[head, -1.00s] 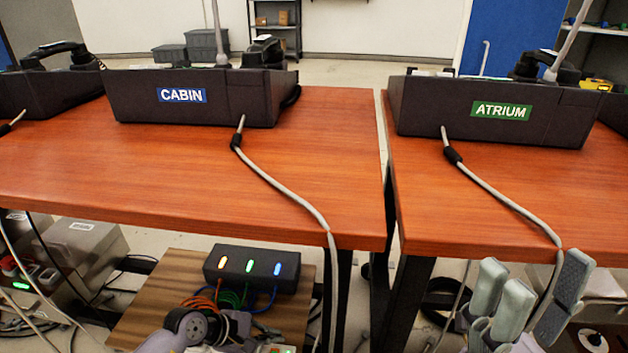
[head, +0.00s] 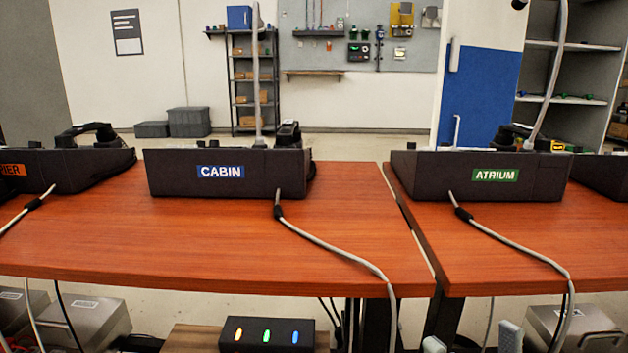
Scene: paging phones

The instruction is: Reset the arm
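My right gripper (head: 471,344) shows only as two grey fingertips at the bottom edge, right of centre. They stand apart with floor and a cable visible between them, so it looks open and empty. It is in front of and below the right table's front edge. The rest of the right arm is out of frame. My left gripper and arm are not in view.
Dark phone units labelled CABIN (head: 228,175) and ATRIUM (head: 480,178) stand on two wooden tables (head: 200,240) separated by a narrow gap. Grey cables (head: 340,254) hang over the front edges. Below are a black box with lights (head: 266,335) and grey boxes (head: 84,324).

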